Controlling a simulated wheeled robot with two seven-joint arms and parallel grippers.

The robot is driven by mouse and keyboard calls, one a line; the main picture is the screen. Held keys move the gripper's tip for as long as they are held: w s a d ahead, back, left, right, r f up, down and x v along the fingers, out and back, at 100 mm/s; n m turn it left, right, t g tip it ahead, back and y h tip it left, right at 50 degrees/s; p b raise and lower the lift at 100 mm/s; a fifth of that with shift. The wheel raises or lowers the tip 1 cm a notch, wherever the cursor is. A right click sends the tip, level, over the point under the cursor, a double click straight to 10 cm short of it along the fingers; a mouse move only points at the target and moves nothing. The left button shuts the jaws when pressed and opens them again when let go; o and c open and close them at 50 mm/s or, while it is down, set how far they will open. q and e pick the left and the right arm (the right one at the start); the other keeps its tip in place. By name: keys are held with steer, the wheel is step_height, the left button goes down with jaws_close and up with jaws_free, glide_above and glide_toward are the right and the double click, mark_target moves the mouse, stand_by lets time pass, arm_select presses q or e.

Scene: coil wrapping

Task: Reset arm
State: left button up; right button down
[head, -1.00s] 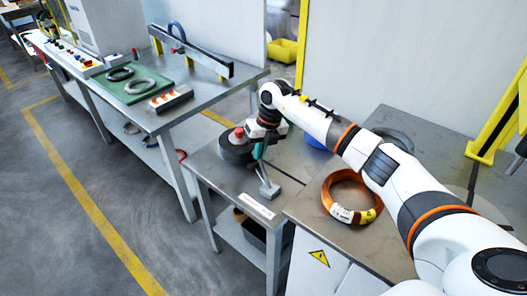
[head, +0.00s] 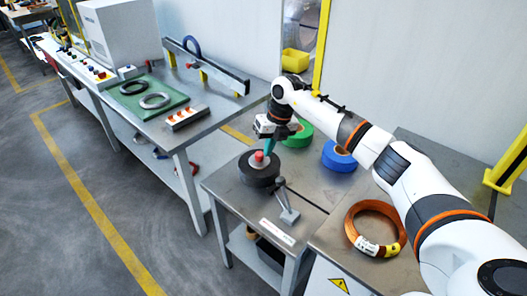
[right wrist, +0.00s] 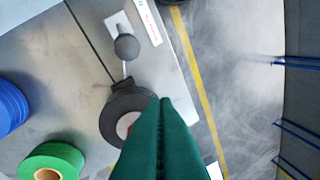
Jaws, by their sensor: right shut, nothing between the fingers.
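My right gripper (head: 268,148) hangs over the small metal table, just behind a black tape roll (head: 260,178) with a red knob on top. In the right wrist view its teal fingers (right wrist: 162,105) are shut together with nothing between them. They overlap part of the black roll (right wrist: 118,100) in that view; whether they touch it I cannot tell. My right arm reaches in from the lower right. My left gripper is not in view.
An orange coil (head: 351,222) lies on the right table. A bench (head: 200,139) with a green mat (head: 168,111) is at left.

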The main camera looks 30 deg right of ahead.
steer(key=s+a+t+y, duration=0.25)
steer(key=a+y, duration=0.65)
steer(key=a, duration=1.1)
steer(key=s+a+r+m+t+y, duration=0.2)
steer(key=a+r+m+t+y, duration=0.25)
steer(key=r+m+t, duration=0.45)
steer(key=s+d+f+m+t+h, duration=0.1)
steer(key=s+d+f+m+h, duration=0.55)
steer(key=m, duration=0.45)
steer(key=s+d+f+m+t+h, duration=0.1)
steer(key=s+d+f+m+h, duration=0.3)
steer(key=d+f+m+h, duration=0.45)
steer(key=s+f+m+g, duration=0.25)
steer(key=s+g, duration=0.35)
steer(key=s, duration=0.5)
steer(key=s+f+m+g, duration=0.2)
steer(key=s+f+g, duration=0.25)
steer(key=s, duration=0.65)
step_height(320, 180, down, 27)
steer(key=s+g, duration=0.2)
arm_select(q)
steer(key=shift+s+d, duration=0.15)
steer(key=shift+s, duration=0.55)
arm_select(e)
steer(key=s+d+f+g, duration=0.1)
steer(key=s+d+f, duration=0.1)
steer(key=s+f, duration=1.2)
steer(key=shift+s+f+h, duration=0.35)
steer(key=shift+s, duration=0.35)
